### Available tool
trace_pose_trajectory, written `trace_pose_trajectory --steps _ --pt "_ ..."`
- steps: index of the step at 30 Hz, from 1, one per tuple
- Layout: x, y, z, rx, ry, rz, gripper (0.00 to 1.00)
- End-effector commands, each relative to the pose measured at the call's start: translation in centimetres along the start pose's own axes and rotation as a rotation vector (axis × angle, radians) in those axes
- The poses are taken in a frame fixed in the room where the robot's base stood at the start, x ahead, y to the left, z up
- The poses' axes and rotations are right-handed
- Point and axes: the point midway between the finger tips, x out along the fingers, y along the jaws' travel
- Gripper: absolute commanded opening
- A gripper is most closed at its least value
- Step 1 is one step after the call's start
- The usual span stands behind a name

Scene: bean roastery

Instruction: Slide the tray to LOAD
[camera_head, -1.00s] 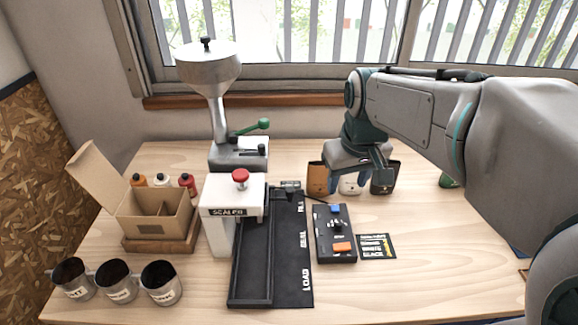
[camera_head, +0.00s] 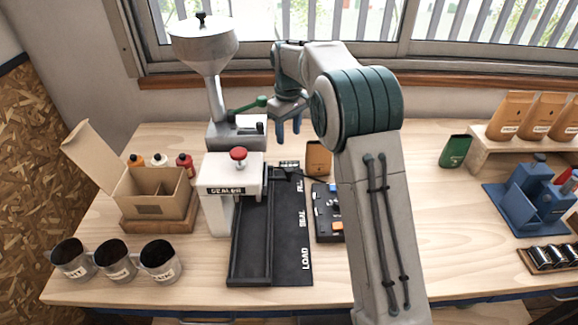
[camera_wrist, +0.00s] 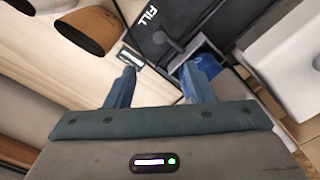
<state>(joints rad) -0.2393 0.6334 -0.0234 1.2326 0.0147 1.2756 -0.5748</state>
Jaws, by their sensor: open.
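A black track (camera_head: 235,272) runs front to back on the table, beside a strip (camera_head: 291,258) lettered FILL, SEAL and LOAD. LOAD is at the near end and FILL at the far end. A small dark tray with a handle (camera_head: 284,174) appears at the FILL end, partly hidden by the sealer. In the wrist view a dark handle (camera_wrist: 169,42) shows beside the FILL lettering, with a blue item (camera_wrist: 208,58) near it. My gripper (camera_head: 288,138) is open and empty, fingers down, behind the FILL end. In the wrist view its fingertips (camera_wrist: 161,76) are apart.
The white sealer (camera_head: 235,172) with a red knob stands over the track's left side. A hopper with a green lever (camera_head: 248,106) is behind it. A black control box (camera_head: 325,222) and brown pouch (camera_head: 318,158) are to the right. Cups (camera_head: 115,262) stand front left.

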Motion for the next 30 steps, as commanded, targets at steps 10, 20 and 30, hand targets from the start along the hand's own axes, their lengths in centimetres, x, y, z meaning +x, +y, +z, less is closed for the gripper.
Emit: trace_pose_trajectory --steps 10,20,30 --pt "6.3 -0.1 0.1 0.001 -0.006 -0.003 0.48" --pt "11.9 -0.1 0.1 0.001 -0.002 -0.001 0.48" --pt "13.3 0.0 0.1 0.001 0.000 0.000 0.48"
